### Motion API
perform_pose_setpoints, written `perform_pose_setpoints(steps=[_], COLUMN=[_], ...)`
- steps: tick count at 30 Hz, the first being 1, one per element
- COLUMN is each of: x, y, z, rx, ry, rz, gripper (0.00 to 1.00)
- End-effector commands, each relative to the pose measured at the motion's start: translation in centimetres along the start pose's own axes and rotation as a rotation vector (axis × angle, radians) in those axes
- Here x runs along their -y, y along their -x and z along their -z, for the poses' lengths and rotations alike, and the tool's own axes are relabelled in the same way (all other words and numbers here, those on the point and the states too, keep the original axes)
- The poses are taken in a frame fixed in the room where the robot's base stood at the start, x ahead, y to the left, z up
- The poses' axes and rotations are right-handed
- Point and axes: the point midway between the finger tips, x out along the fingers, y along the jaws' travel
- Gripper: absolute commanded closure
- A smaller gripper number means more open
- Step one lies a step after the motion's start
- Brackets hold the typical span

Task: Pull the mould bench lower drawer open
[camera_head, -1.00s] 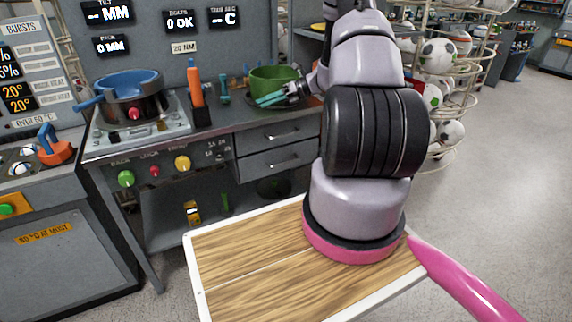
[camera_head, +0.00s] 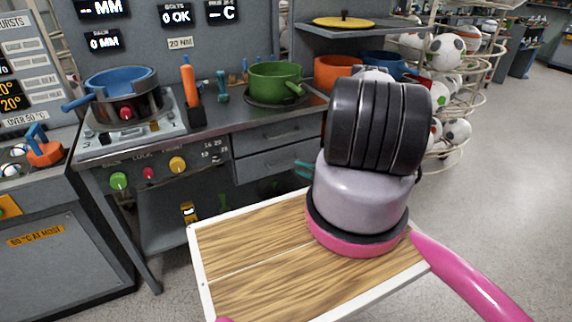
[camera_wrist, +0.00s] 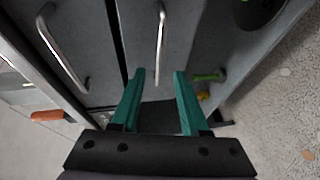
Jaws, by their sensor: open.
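The lower drawer (camera_head: 256,168) of the grey mould bench is shut, under the upper drawer (camera_head: 258,138), which is also shut. In the wrist view the lower drawer's bar handle (camera_wrist: 161,40) stands ahead of my fingertips, roughly in line with the gap between them. The upper drawer's handle (camera_wrist: 58,45) is to the left there. My gripper (camera_wrist: 158,72) is open and empty, apart from the handle. In the head view only the teal fingertips (camera_head: 303,168) show beside my arm, which hides the rest of the gripper.
A green pot (camera_head: 275,82) and a blue pan (camera_head: 122,82) stand on the bench top. Knobs line the panel left of the drawers. A wooden board with a white rim (camera_head: 196,262) lies in front. Ball racks (camera_head: 452,95) stand to the right.

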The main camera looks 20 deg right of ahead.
Motion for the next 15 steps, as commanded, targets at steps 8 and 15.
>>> perform_pose_setpoints(steps=[8, 15], x=[-0.1, 0.0], y=[-5.5, -8.4], z=[0.2, 0.2], rx=[-0.005, -0.004], ry=[0.003, 0.002], rz=[-0.001, 0.000], gripper=[0.55, 0.55])
